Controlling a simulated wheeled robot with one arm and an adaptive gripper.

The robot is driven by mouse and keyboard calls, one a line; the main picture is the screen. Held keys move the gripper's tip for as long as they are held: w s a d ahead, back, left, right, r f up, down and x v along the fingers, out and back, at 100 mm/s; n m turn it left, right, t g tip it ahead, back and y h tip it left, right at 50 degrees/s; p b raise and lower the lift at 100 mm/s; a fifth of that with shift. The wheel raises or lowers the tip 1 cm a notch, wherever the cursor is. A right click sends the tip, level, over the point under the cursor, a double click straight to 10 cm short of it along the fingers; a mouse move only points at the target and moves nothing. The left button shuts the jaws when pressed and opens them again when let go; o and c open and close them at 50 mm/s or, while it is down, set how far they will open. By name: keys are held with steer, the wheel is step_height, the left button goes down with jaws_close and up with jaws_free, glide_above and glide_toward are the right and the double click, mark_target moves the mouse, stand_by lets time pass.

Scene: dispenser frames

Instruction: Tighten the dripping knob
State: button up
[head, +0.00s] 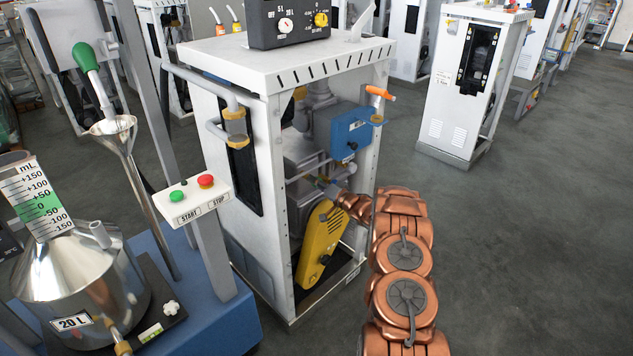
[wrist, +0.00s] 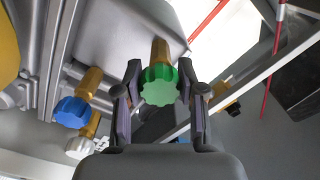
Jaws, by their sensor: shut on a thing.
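My gripper (wrist: 158,90) is around a green fluted knob (wrist: 159,92) in the wrist view, with one finger on each side of it. The knob sits at the end of a brass stem. A blue knob (wrist: 72,112) and a white knob (wrist: 79,148), also on brass stems, are to its left. No drip can be made out at any knob. In the head view my copper arm reaches into the open side of the white dispenser frame (head: 272,200). The gripper and the knobs are hidden there.
Inside the frame are a blue box (head: 350,132) and a yellow cover (head: 321,243) close to my arm. A steel 20 L can (head: 75,268) with a funnel (head: 113,126) and a START/STOP panel (head: 190,201) stand at left. The floor on the right is clear.

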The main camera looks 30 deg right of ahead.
steer(key=shift+r+m, duration=0.1)
steer(key=shift+m, duration=0.3)
steer(key=shift+d, duration=0.1)
steer(key=o, duration=1.2)
steer(key=shift+c, duration=0.2)
steer(key=v, duration=1.2)
steer(key=shift+w, duration=0.1)
